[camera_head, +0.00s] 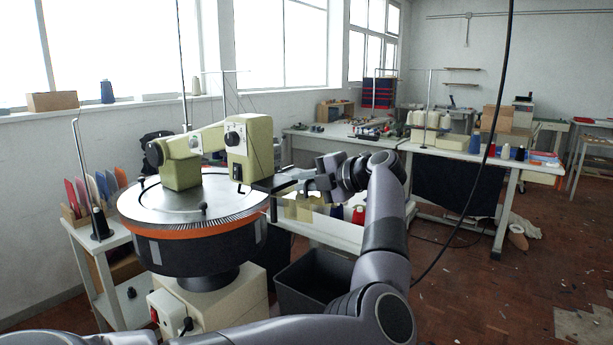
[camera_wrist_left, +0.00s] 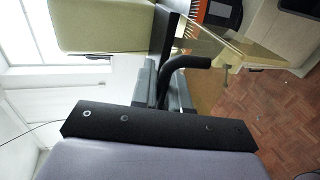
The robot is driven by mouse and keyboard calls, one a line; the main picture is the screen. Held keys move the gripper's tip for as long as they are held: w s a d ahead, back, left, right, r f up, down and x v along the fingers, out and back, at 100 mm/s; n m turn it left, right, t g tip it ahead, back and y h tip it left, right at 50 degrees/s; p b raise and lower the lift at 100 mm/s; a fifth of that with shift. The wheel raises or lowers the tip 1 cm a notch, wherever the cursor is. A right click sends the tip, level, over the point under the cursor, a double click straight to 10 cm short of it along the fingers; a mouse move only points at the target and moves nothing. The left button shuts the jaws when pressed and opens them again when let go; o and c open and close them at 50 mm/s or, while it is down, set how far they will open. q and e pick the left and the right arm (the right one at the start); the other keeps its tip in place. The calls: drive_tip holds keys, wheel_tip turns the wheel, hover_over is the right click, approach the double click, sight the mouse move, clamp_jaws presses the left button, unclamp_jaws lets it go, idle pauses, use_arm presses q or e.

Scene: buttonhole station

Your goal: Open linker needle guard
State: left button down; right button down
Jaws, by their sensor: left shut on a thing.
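The linker (camera_head: 215,185) stands at the left in the head view, with a round toothed dial (camera_head: 160,210), an orange ring and a cream-green head (camera_head: 250,140). The needle guard (camera_head: 275,183) shows as a thin flat piece at the lower right of the head. In the left wrist view a clear, yellowish pane (camera_wrist_left: 225,55) with a bent black handle (camera_wrist_left: 187,63) shows beside the head. My left gripper (camera_head: 308,184) points left at the guard, its fingers (camera_wrist_left: 165,85) shut on the handle. The fingers partly hide the grip. My right gripper is not in view.
A dark bin (camera_head: 315,282) stands on the floor right of the linker. A white table (camera_head: 340,232) with yarn cones is behind my left arm. A side stand (camera_head: 90,232) with coloured cards is at the left. A dark cable (camera_head: 480,165) hangs at the right.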

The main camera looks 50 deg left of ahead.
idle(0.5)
use_arm(q)
drive_tip(key=c, duration=1.5)
unclamp_jaws()
drive_tip(key=b+v, duration=0.1)
drive_tip(key=v, duration=0.6)
drive_tip(key=shift+r, duration=0.1)
